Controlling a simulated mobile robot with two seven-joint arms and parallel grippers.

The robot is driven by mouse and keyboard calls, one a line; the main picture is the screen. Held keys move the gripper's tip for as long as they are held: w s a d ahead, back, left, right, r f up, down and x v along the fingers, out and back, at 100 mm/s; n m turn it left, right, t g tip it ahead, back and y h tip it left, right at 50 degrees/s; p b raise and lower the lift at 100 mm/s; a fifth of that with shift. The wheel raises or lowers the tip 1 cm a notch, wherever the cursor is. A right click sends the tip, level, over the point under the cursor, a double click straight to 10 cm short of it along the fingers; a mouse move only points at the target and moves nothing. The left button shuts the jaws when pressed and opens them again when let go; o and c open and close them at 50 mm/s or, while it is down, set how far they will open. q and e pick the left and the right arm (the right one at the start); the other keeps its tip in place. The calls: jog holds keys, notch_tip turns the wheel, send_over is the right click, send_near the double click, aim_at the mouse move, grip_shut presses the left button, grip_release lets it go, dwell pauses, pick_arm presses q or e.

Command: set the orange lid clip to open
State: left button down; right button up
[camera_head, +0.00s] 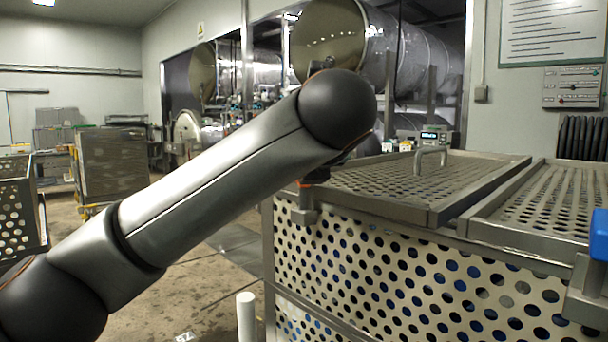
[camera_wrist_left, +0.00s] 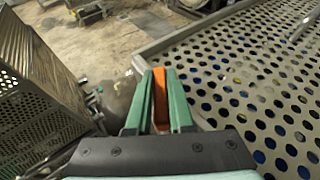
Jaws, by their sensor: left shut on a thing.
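The orange lid clip (camera_wrist_left: 160,88) stands between the two green fingers of my left gripper (camera_wrist_left: 159,74) in the left wrist view, which is shut on it. The clip sits beside the edge of the perforated lid (camera_wrist_left: 225,50). In the head view my left arm reaches across to the near left corner of the lid (camera_head: 395,183) and hides most of the gripper and the clip. My right gripper is in neither view.
The perforated metal basket (camera_head: 400,275) fills the lower right, with blue showing through its holes. A handle (camera_head: 430,152) stands up from the lid. A blue part (camera_head: 599,235) is at the far right. Open floor (camera_head: 215,280) lies left of the basket.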

pick_arm(q)
jog(key=shift+a+r+n+g+y+p, duration=0.1)
jog(key=shift+r+n+g+y+p, duration=0.1)
jog(key=shift+n+y, duration=0.35)
jog(key=shift+a+r+n+g+y+p, duration=0.1)
jog(key=shift+n+g+y, duration=0.1)
jog(key=shift+n+y, duration=0.3)
jog(key=shift+s+a+n+g+y+p, duration=0.1)
jog(key=shift+n+g+y+p, duration=0.3)
jog(key=shift+n+y+p, duration=0.45)
jog(key=shift+n+y, duration=0.3)
jog(key=shift+y, duration=0.2)
jog(key=shift+s+a+f+n+g+y+p, duration=0.1)
jog(key=shift+a+n+g+y+p, duration=0.05)
jog(key=shift+n+g+y+p, duration=0.55)
jog(key=shift+s+a+f+n+g+y+p, duration=0.1)
jog(key=shift+a+n+g+y+p, duration=0.05)
jog(key=shift+n+g+y+p, duration=0.55)
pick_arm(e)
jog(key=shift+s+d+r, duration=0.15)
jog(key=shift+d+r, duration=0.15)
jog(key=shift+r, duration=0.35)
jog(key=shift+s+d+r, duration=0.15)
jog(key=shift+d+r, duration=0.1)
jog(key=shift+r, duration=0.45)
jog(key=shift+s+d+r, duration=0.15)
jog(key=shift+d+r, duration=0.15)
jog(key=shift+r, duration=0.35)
